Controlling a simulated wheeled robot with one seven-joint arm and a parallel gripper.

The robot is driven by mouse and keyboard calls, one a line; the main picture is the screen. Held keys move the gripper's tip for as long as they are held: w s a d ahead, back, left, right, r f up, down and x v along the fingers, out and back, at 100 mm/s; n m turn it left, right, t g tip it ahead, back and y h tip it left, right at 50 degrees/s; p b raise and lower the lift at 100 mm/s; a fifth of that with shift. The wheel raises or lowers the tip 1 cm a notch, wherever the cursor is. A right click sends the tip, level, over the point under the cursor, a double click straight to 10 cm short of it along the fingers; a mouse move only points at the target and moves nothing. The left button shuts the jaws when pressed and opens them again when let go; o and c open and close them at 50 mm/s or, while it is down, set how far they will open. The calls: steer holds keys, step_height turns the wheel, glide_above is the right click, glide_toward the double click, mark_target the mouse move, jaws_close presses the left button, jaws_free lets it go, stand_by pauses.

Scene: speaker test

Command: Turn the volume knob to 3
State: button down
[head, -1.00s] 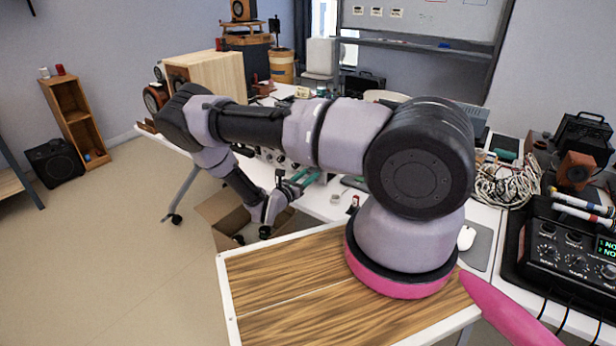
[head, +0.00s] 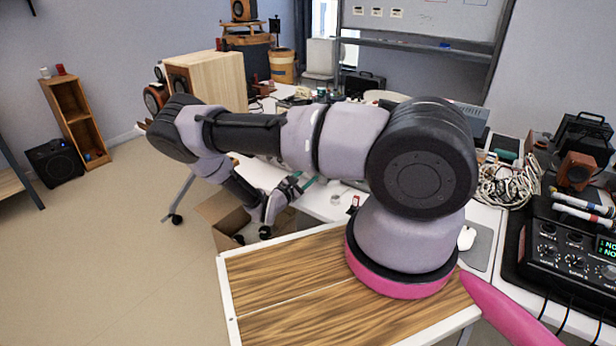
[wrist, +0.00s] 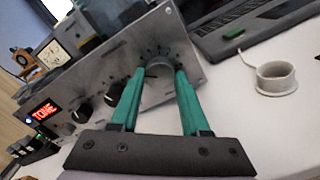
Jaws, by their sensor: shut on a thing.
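In the wrist view, the amplifier's metal front panel (wrist: 118,62) crosses the upper left at a tilt, with a red lit display reading like "TONE" (wrist: 44,112). A grey round knob (wrist: 159,70) with scale marks around it sits at the panel's right end. My gripper (wrist: 161,76) has its two green fingers on either side of this knob and is shut on it. The knob's pointer and the scale numbers are too small to read. In the head view, my gripper (head: 296,188) is at the table's front edge, and my arm hides most of the panel.
Two black knobs (wrist: 80,110) sit left of the gripped knob. A white ring-shaped object (wrist: 276,78) stands on the white table at right. A cardboard box (head: 222,212) is on the floor below. A wooden-topped speaker (head: 212,76) stands behind my arm.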

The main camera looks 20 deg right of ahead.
stand_by(0.5)
steer(key=shift+c, duration=1.9)
jaws_free()
steer(key=shift+a, duration=0.1)
steer(key=v, duration=1)
steer(key=shift+s+a, duration=0.3)
